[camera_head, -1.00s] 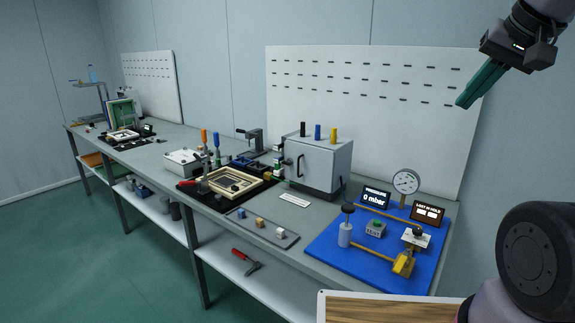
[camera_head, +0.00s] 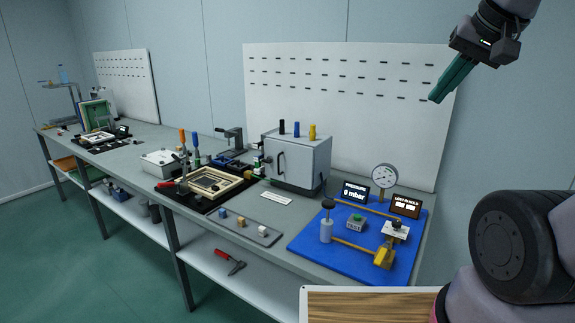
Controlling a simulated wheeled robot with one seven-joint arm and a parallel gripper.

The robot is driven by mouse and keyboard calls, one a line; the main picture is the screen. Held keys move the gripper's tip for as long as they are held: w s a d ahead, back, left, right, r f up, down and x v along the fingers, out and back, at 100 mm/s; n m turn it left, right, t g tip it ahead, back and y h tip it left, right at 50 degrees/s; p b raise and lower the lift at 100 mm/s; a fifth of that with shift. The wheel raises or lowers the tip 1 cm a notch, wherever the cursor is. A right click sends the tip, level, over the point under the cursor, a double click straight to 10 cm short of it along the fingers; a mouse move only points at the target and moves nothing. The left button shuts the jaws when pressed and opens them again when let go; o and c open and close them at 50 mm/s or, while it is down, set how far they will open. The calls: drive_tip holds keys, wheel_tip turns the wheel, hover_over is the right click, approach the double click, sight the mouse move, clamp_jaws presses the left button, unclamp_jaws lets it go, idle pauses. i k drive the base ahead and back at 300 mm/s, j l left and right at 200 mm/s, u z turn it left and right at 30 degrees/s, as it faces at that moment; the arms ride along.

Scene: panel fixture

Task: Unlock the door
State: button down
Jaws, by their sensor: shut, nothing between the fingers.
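A small grey-white cabinet (camera_head: 296,158) stands on the workbench below the pegboard. Its front door (camera_head: 285,166) looks closed, with a dark handle (camera_head: 282,163) at its left part. A black, a blue and a yellow peg-like piece (camera_head: 297,129) stand on top of it. Whether the door is locked cannot be told. My gripper (camera_head: 437,98) is at the upper right with its teal fingers together and empty. It is high above the bench, in front of the pegboard, to the right of the cabinet and apart from it.
A blue board (camera_head: 310,246) with a gauge (camera_head: 385,177), displays and yellow pipes lies right of the cabinet. A tray with small cubes (camera_head: 241,225) lies in front. Tools and a wooden frame (camera_head: 215,184) are to the left. A wood-topped board (camera_head: 370,308) shows at the bottom.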

sight(270, 160)
drive_tip(key=j, duration=0.4)
drive_tip(key=k+j+z, duration=0.1)
drive_tip(key=j, duration=0.3)
drive_tip(key=i+j+z, duration=0.1)
drive_tip(key=i+j, duration=0.4)
drive_tip(key=j, duration=0.25)
drive_tip(key=l+z, duration=0.05)
